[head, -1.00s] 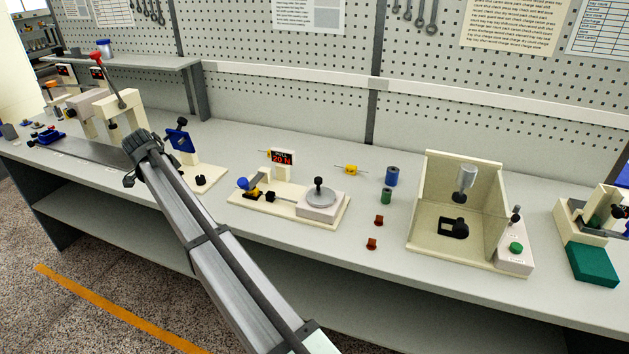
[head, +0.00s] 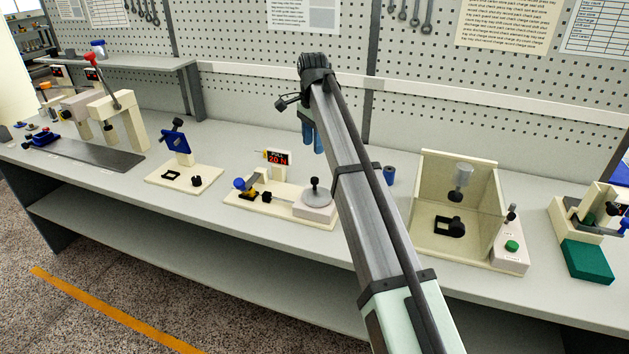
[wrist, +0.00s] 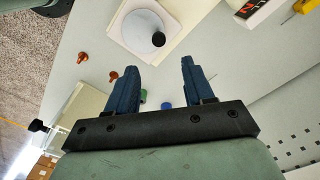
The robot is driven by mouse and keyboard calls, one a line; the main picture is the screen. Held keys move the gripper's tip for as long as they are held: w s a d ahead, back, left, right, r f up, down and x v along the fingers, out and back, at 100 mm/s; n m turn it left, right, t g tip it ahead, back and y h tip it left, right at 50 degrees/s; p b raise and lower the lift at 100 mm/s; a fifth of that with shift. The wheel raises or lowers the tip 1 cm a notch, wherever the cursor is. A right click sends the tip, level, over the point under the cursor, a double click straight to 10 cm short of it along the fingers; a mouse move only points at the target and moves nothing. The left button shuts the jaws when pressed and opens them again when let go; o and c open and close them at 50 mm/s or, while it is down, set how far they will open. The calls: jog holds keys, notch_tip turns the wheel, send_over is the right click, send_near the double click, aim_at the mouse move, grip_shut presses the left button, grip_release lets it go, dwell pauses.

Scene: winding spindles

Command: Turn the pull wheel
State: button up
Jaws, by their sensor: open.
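The pull wheel is a grey disc (head: 303,200) with a black knob (head: 315,184) standing on it. It sits on a pale block at the right end of the pull tester's cream base (head: 243,212). In the wrist view the wheel (wrist: 138,25) and its knob (wrist: 158,39) lie just beyond my fingertips. My gripper (head: 313,146) is open and empty, with blue fingers pointing down, above and behind the wheel in the head view. The wrist view shows my gripper (wrist: 158,64) with a clear gap between its fingers, apart from the knob. My arm hides the bench just right of the wheel.
The tester's display (head: 277,158) reads 20 N. A blue spool (head: 389,176) stands behind my arm. Two red-brown pieces (wrist: 82,57) lie on the bench. An open cream booth (head: 455,190) stands to the right; a blue angled fixture (head: 176,145) stands to the left.

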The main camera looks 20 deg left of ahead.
aim_at(314, 178)
notch_tip(314, 178, down, 14)
jog(key=shift+d+r, duration=0.15)
dwell(0.5)
grip_shut()
dwell(0.5)
